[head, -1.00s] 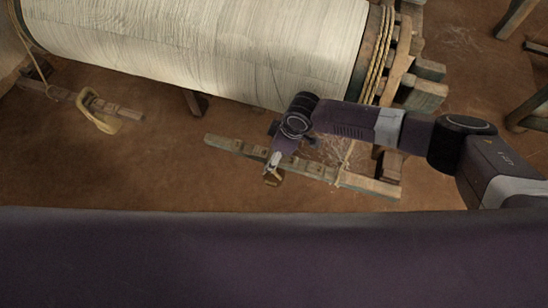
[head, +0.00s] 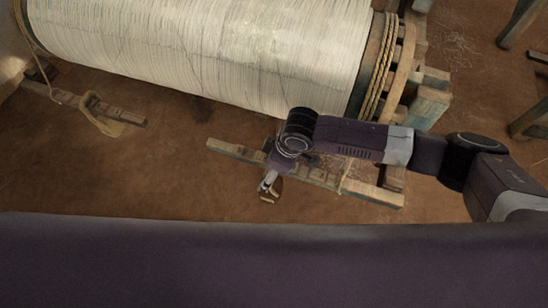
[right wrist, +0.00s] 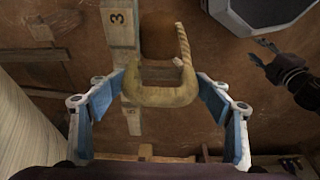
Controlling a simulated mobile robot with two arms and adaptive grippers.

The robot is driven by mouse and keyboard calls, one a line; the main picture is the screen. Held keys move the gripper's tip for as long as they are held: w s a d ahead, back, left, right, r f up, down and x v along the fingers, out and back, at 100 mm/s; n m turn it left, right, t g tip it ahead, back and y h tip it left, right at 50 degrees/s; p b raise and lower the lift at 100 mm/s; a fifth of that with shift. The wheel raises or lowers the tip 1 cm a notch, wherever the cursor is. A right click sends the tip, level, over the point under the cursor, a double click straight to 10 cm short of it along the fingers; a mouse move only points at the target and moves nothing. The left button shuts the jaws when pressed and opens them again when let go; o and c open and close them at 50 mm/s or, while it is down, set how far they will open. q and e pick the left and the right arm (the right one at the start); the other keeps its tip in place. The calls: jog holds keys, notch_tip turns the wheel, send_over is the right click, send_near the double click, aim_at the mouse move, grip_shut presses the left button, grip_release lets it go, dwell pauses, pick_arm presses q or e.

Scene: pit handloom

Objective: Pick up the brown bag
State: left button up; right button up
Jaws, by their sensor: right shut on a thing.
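The brown bag shows in the right wrist view as a thick tan curved band (right wrist: 160,95) with a darker brown patch above it; I cannot tell its full shape. My right gripper (right wrist: 163,92) has its blue-padded fingers closed on both sides of the tan band. In the head view the right gripper (head: 267,182) points down beside a notched wooden beam, and a small brown part of the bag (head: 274,190) shows at its tips. My left gripper (right wrist: 262,52) is at the right of the right wrist view, its fingers apart and empty. It is not in the head view.
A large roll of pale threads (head: 210,50) lies behind the gripper. The notched wooden beam (head: 370,190) runs close to my right gripper. Another beam at the left carries a tan looped cloth (head: 103,122). Bare earth floor (head: 160,185) lies between the beams.

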jog(key=s+a, duration=0.1)
jog(key=s, duration=0.3)
jog(key=s+a, duration=0.1)
jog(key=s, duration=0.3)
jog(key=s+a, duration=0.2)
jog(key=s, duration=0.2)
jog(key=shift+a+r+b, duration=0.1)
jog(key=shift+r+b, duration=0.1)
jog(key=shift+b, duration=0.2)
jog(key=shift+c, duration=0.2)
